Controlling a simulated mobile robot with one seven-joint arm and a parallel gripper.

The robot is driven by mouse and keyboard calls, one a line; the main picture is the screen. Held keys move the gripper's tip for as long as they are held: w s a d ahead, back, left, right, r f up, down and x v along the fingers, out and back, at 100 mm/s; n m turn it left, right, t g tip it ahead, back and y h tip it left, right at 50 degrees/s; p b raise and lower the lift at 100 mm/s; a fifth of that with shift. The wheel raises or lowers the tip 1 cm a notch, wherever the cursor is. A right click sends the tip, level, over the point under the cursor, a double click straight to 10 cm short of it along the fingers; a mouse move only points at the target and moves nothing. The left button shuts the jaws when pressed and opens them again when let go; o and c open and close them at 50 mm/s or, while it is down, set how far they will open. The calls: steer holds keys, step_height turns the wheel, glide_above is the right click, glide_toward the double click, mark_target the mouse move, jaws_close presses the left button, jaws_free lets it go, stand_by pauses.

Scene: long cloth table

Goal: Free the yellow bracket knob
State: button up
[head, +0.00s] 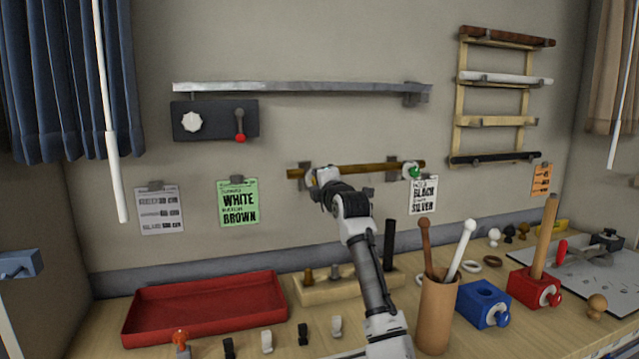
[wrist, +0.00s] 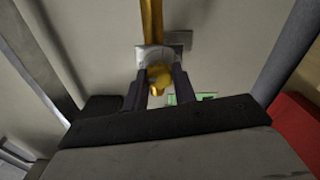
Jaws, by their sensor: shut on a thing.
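A brown rod (head: 350,169) lies across wall brackets; in the wrist view it runs up and away as a yellow-brown bar (wrist: 152,20). The yellow knob (wrist: 158,75) sits at the front of a pale bracket (wrist: 153,54) at the rod's left part. My gripper (head: 319,178) reaches up to that bracket and hides most of it in the head view. In the wrist view the two dark fingers of my gripper (wrist: 157,88) stand on either side of the yellow knob, shut on it. A green knob (head: 414,171) is on the rod's right bracket.
A silver rail (head: 300,88) and a dark panel (head: 215,120) with a white dial and red-tipped lever are above. A red tray (head: 207,308), wooden block (head: 330,287), and brown cup (head: 437,315) with sticks stand on the table below. A rod rack (head: 455,115) hangs at right.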

steer(key=shift+a+f, duration=0.1)
steer(key=o, duration=1)
steer(key=shift+s, duration=0.1)
steer(key=b+v, duration=0.4)
steer(key=v, duration=0.9)
steer(key=shift+s+b, duration=0.35)
